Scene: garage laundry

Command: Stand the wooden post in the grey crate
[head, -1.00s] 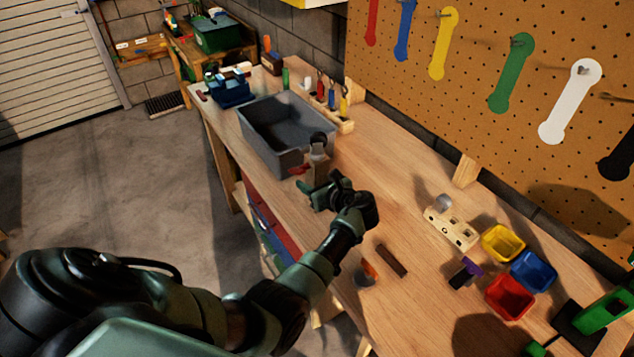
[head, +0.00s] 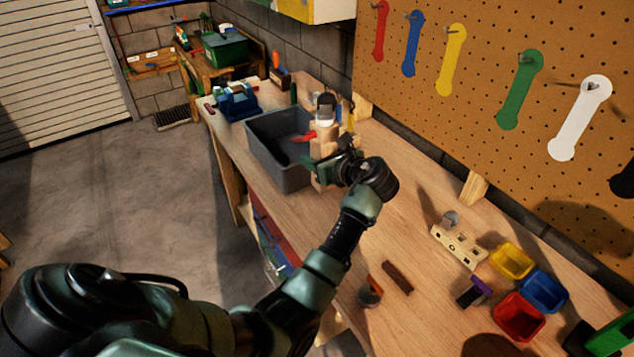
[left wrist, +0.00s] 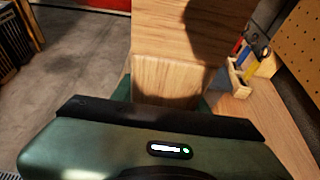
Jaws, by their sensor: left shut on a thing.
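The wooden post (head: 324,140) is upright in my left gripper (head: 333,172), held above the bench at the near right end of the grey crate (head: 285,176). A dark and white piece shows at its top and a short red piece at its side. In the left wrist view the pale wood of the post (left wrist: 190,35) fills the upper middle, between the jaws. The crate is open at the top, and its visible floor is bare. The post and gripper hide its near right corner. I cannot tell whether the post touches the rim.
A blue tool box (head: 238,104) stands beyond the crate. A tool rack (head: 348,116) is partly hidden behind the post. Yellow (head: 512,260), blue (head: 543,293) and red (head: 518,317) bins, a wooden holder block (head: 459,245) and a brown bar (head: 398,278) lie nearer. The pegboard borders the bench.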

